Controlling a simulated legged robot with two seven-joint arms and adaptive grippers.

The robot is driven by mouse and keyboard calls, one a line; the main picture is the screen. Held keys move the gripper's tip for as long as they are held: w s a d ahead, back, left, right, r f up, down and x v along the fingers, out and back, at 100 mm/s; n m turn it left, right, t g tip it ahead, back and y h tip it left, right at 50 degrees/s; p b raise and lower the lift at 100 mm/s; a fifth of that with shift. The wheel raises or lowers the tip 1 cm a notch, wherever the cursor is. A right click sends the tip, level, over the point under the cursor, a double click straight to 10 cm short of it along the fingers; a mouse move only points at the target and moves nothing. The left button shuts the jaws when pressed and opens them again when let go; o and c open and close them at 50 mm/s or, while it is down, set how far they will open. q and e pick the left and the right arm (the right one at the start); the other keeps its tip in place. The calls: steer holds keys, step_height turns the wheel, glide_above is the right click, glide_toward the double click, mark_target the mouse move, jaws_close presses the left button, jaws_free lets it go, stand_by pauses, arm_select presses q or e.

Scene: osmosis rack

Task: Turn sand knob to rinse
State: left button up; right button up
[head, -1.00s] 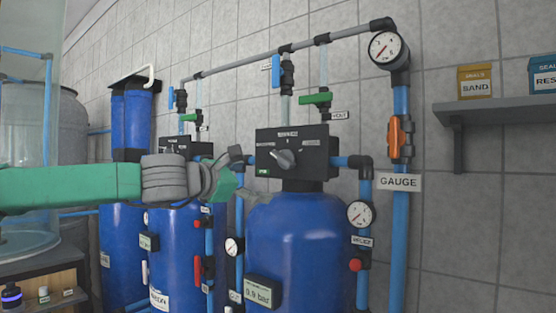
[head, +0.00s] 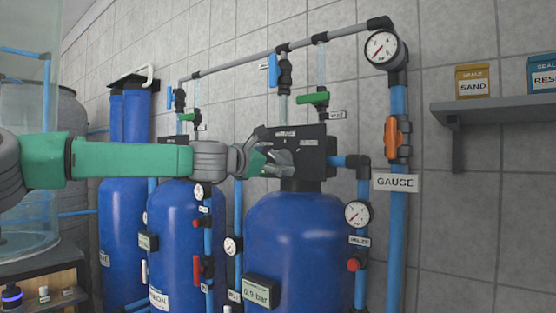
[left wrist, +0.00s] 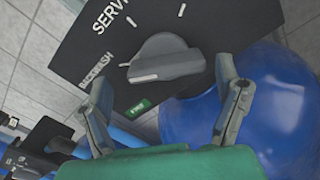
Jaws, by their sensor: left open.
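The grey knob (left wrist: 165,57) sits on a black control panel (left wrist: 95,50) on top of the nearest blue tank (head: 310,235). In the left wrist view its panel shows a SERV... label, cut off by the edge, and a BACKWASH label. No RINSE label is legible to me. My left gripper (head: 278,160) is in front of the panel and partly covers the knob in the head view. In the left wrist view its open fingers (left wrist: 163,75) stand on either side of the knob's lower part, with gaps between. Contact is not visible. My right gripper is not in view.
Pipes with blue and green valve handles (head: 313,98) rise behind the panel. A gauge pipe (head: 397,240) with an orange valve (head: 397,133) stands to the right. A second blue tank (head: 175,235) is to the left. A wall shelf (head: 500,105) holds boxes at far right.

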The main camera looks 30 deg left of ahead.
mark_target(283, 156)
arm_select(q)
steer(key=shift+w+d+r, duration=0.15)
steer(key=shift+w+d, duration=0.35)
steer(key=shift+w, duration=0.3)
steer(key=shift+w+d, duration=0.2)
steer(key=shift+d, duration=0.15)
steer(key=shift+a, duration=0.35)
steer(key=c, duration=1.1)
steer(key=shift+a, duration=0.1)
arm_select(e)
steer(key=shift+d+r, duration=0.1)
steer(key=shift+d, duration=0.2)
